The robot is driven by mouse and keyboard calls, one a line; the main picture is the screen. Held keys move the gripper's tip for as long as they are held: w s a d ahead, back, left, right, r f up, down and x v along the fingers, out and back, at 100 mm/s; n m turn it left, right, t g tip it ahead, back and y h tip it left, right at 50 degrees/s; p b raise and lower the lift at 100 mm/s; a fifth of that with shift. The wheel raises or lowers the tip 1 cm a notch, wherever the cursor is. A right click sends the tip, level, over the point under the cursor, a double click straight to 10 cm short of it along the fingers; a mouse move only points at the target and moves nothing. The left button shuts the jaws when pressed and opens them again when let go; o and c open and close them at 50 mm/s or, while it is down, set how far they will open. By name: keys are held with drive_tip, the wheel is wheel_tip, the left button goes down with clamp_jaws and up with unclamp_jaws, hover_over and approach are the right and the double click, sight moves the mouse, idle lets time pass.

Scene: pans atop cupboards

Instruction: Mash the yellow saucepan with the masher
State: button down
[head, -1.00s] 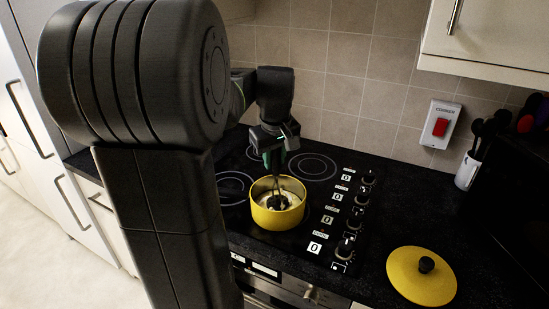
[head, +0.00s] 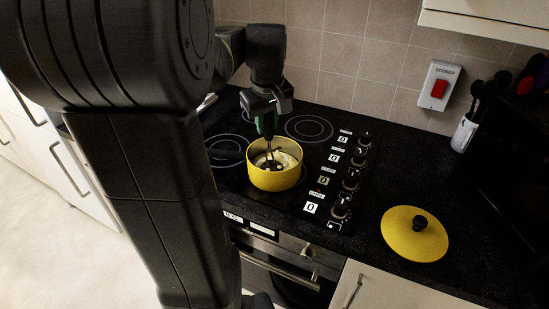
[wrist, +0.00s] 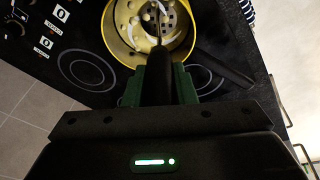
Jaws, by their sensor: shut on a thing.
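The yellow saucepan (head: 273,178) stands on the black hob, with pale chunks inside. It also shows at the top of the wrist view (wrist: 113,40). My gripper (head: 266,127) is above the saucepan, shut on the dark handle of the masher (head: 268,150). In the wrist view the masher (wrist: 158,75) runs from between the green fingers (wrist: 160,88) down into the saucepan. Its head is inside the pan among the chunks. I cannot tell whether it touches the bottom.
A yellow lid (head: 414,234) with a black knob lies on the counter at the right. Hob knobs (head: 351,179) line the hob's right side. A utensil pot (head: 464,133) stands at the far right, near a red cooker switch (head: 439,88). Tiled wall stands behind.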

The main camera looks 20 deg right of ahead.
drive_tip(key=shift+s+b+x, duration=0.25)
drive_tip(key=shift+b+x, duration=0.45)
drive_tip(key=shift+x, duration=0.35)
drive_tip(key=shift+a, duration=0.1)
drive_tip(key=shift+w+p+v, duration=0.25)
drive_tip(key=shift+p+v, duration=0.8)
drive_tip(key=shift+v, duration=0.05)
drive_tip(key=shift+d, duration=0.2)
